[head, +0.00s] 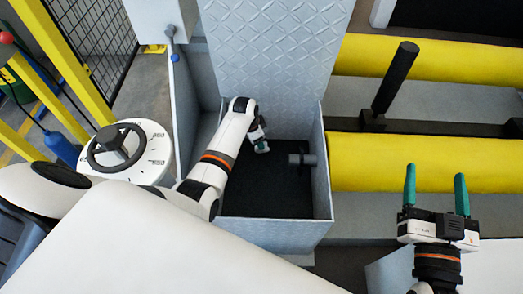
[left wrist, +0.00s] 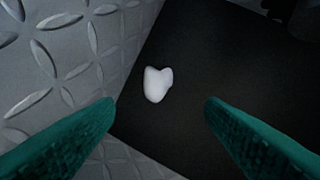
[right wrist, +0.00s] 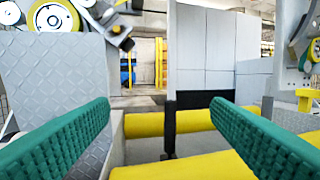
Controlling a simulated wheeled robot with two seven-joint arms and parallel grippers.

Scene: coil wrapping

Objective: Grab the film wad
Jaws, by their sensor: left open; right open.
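The film wad (left wrist: 157,84) is a small white lump on a black floor, close to a grey diamond-plate wall, in the left wrist view. My left gripper (left wrist: 160,106) is open, with its green fingers on either side below the wad in the picture. They do not touch it. In the head view my left arm reaches down into a grey metal bin (head: 322,180), and the left gripper (head: 259,138) is small and partly hidden there; I cannot clearly make out the wad beside it. My right gripper (head: 435,180) is open and empty, out at the right.
The bin's raised diamond-plate lid (head: 275,60) stands behind my left arm. A dark cylindrical fitting (head: 302,159) sticks into the bin from its right wall. Yellow rollers (head: 375,162) lie to the right. A white handwheel unit (head: 150,150) stands left of the bin.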

